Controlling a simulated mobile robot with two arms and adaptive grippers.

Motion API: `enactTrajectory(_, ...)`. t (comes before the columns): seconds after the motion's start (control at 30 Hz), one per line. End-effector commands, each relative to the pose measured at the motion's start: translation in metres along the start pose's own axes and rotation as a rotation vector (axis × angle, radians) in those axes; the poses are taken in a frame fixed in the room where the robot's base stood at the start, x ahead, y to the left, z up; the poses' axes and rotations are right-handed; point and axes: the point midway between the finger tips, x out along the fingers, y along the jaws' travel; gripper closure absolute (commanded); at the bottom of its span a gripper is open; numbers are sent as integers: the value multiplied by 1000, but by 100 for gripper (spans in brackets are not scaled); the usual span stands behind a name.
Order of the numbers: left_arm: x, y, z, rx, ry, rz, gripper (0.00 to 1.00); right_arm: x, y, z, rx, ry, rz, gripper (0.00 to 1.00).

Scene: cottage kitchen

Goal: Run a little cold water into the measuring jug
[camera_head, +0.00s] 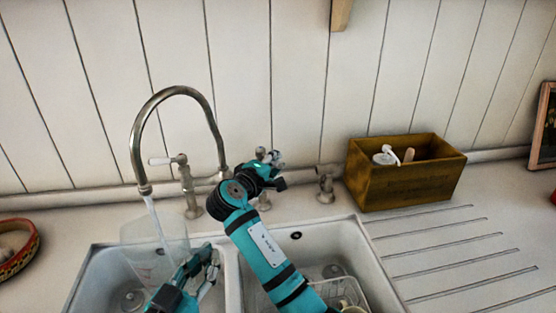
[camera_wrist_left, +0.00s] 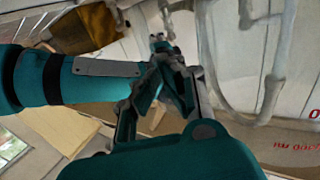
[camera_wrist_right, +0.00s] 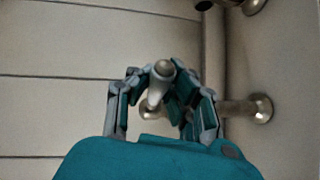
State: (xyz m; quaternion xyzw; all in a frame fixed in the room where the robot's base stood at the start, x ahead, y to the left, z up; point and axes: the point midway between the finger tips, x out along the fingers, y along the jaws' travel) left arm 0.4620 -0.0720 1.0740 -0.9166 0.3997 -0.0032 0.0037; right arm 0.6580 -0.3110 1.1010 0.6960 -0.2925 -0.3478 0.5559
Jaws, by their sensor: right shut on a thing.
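The curved metal tap (camera_head: 176,95) stands behind the sink, and a thin stream of water (camera_head: 158,222) runs from its spout. The clear measuring jug (camera_head: 145,262) is under the spout over the left basin, and red markings (camera_wrist_left: 300,146) show at the right of the left wrist view. My left gripper (camera_head: 206,262) is just right of the jug; I cannot tell whether its fingers are closed on it. My right gripper (camera_head: 272,168) is shut on the tap's right-hand lever, whose rounded metal end (camera_wrist_right: 163,70) shows between the fingers.
The tap's other lever (camera_head: 161,160) points left. A wooden box (camera_head: 404,184) with several items stands right of the sink beside the grooved drainer (camera_head: 450,255). A wire rack is in the right basin. A patterned bowl (camera_head: 32,262) is at far left.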

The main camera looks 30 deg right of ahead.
Motion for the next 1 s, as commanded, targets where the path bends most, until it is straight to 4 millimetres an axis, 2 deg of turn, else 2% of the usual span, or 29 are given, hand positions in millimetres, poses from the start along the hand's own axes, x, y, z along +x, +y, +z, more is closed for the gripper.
enactTrajectory(0.33,0,0,-1,1,2,0,100,-8,3,-6,25,-128,27,100)
enactTrajectory(0.87,0,0,-1,1,2,0,100,-10,4,-6,31,-148,35,100)
enactTrajectory(0.9,0,0,-1,1,2,0,100,-10,4,-6,31,-148,35,86)
enactTrajectory(1.0,0,0,-1,1,2,0,100,-10,4,-6,30,-148,34,73)
